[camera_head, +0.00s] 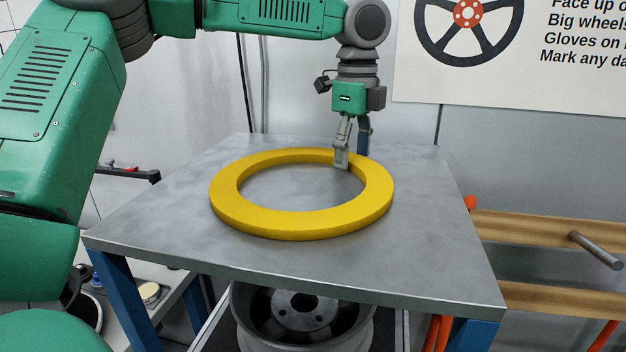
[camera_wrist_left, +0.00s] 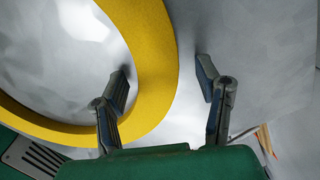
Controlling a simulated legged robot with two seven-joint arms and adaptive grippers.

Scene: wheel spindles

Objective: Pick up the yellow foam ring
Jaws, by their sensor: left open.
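The yellow foam ring (camera_head: 230,207) lies flat on the grey metal table. My left gripper (camera_head: 350,158) points down at the ring's far right part, with one finger in front of the band. In the left wrist view the ring (camera_wrist_left: 165,65) curves between the two spread fingers of the left gripper (camera_wrist_left: 163,85). One finger is over the ring's inner side and the other is outside its outer edge. The gripper is open and holds nothing. I cannot tell how far the fingertips are above the table. My right gripper is not in view.
The metal table (camera_head: 400,250) is otherwise bare around the ring. A wheel (camera_head: 300,315) sits below the table. A wooden rack (camera_head: 545,230) with a metal spindle (camera_head: 597,250) stands to the right. A sign (camera_head: 510,50) hangs on the back wall.

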